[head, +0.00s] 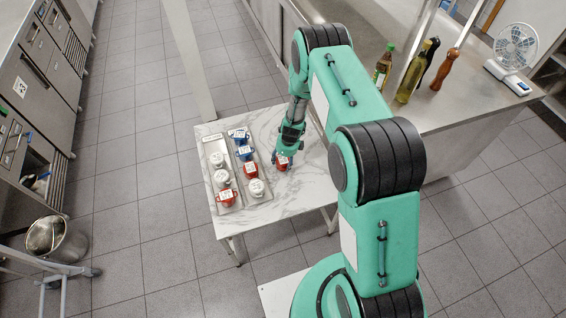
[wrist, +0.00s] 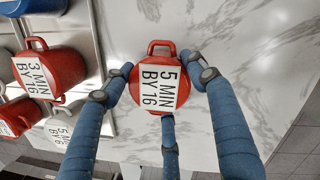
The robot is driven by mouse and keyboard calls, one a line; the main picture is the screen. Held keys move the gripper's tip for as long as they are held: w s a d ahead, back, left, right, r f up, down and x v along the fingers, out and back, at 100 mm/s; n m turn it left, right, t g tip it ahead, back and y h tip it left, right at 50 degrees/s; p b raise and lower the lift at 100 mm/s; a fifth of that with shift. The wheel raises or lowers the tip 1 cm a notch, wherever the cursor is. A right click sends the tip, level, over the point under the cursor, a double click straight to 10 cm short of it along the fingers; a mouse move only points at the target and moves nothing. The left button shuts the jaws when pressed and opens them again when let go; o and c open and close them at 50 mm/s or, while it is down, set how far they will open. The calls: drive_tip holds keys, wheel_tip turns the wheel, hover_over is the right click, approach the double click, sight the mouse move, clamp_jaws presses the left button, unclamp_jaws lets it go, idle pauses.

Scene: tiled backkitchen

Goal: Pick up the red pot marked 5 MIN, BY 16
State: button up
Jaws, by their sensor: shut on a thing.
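The red pot marked 5 MIN BY 16 (wrist: 138,76) shows in the wrist view with its white label facing up and a loop handle at the top. My gripper (wrist: 160,90) has its blue fingers shut around the pot, on its left, right and lower sides. In the head view my gripper (head: 283,156) is over the marble table, to the right of the tray, and the red pot (head: 282,160) shows partly beneath it. I cannot tell whether the pot touches the table.
A metal tray (head: 243,207) on the marble table (head: 308,184) holds several red, white and blue labelled pots. A red pot marked 3 MIN (wrist: 50,70) is close left in the wrist view. Bottles (head: 409,78) and a fan (head: 516,48) stand on the counter.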

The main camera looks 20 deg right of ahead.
sight(282, 159)
drive_tip(key=shift+r, duration=0.7)
wheel_tip(282, 159, up, 2)
drive_tip(key=shift+w+r+p, duration=0.1)
drive_tip(key=shift+p, duration=0.35)
drive_tip(key=s, duration=1)
drive_tip(key=s+a+r+b, duration=0.1)
drive_tip(key=s, duration=0.5)
drive_tip(key=shift+r, duration=0.1)
